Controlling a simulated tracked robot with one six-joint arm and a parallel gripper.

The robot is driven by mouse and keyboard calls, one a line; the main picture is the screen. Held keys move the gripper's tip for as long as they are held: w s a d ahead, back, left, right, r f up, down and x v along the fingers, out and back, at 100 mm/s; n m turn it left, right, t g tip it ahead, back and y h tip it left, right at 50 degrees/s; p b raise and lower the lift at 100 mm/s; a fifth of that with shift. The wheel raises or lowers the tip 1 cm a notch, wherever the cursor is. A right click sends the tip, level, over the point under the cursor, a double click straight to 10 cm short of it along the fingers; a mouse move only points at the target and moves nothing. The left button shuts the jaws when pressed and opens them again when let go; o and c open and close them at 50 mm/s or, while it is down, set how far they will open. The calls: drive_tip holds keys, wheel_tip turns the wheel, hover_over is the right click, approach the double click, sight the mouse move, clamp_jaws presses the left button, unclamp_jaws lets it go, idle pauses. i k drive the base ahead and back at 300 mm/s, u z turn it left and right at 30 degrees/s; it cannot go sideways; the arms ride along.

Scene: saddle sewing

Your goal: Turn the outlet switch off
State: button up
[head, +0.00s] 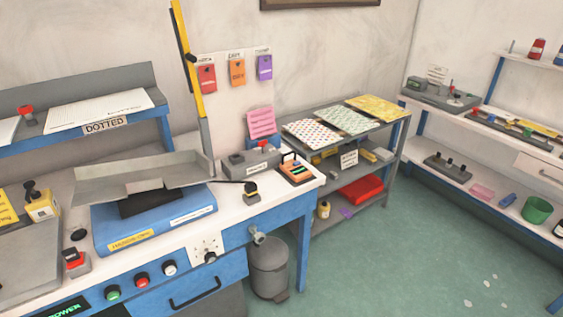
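No switch in view carries a label that I can read as "outlet", so I cannot tell for certain which one it is. A grey box (236,165) with a small white label and a red knob or switch on top stands at the back right of the white workbench. A small unit with a red rocker-like top (74,260) sits at the bench's front left. Whether either is on or off is too small to tell. My gripper is not in view.
The workbench (285,196) holds a blue machine (155,222) with a grey tray above it. Green, red and white buttons line its front edge. A grey bin (268,268) stands below. The green floor (420,260) on the right is mostly clear, before wall shelves (480,125).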

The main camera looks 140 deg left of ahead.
sight(262, 143)
drive_tip(key=u, duration=4.85)
